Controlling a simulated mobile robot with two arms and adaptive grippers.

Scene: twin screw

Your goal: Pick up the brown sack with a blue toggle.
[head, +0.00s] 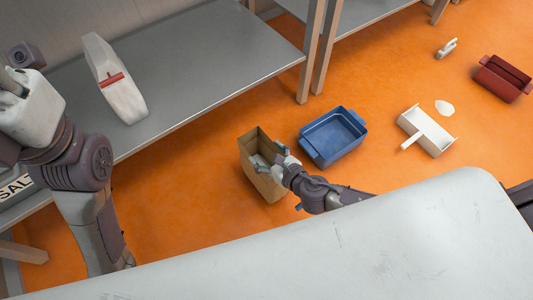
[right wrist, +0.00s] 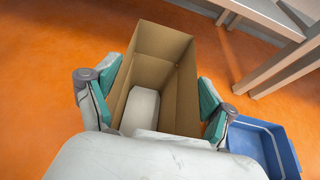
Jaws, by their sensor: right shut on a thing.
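A brown open-topped, sack-like box (head: 256,179) stands on the orange floor, left of the blue tray. It fills the middle of the right wrist view (right wrist: 160,42), with a pale block (right wrist: 140,111) inside. No blue toggle shows on it. My right gripper (head: 271,157) is at its top; in the right wrist view its teal-padded fingers (right wrist: 154,94) lie along two opposite walls, shut on it. My left gripper (head: 13,82) is raised at the far left, partly cut off; its finger opening is unclear.
A blue tray (head: 314,151) stands right of the brown box. A white dustpan-like thing (head: 430,131) and a red tray (head: 503,79) lie farther right. A grey shelf (head: 200,70) holds a white bag with a red strip (head: 121,92). A pale surface (head: 400,245) fills the front.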

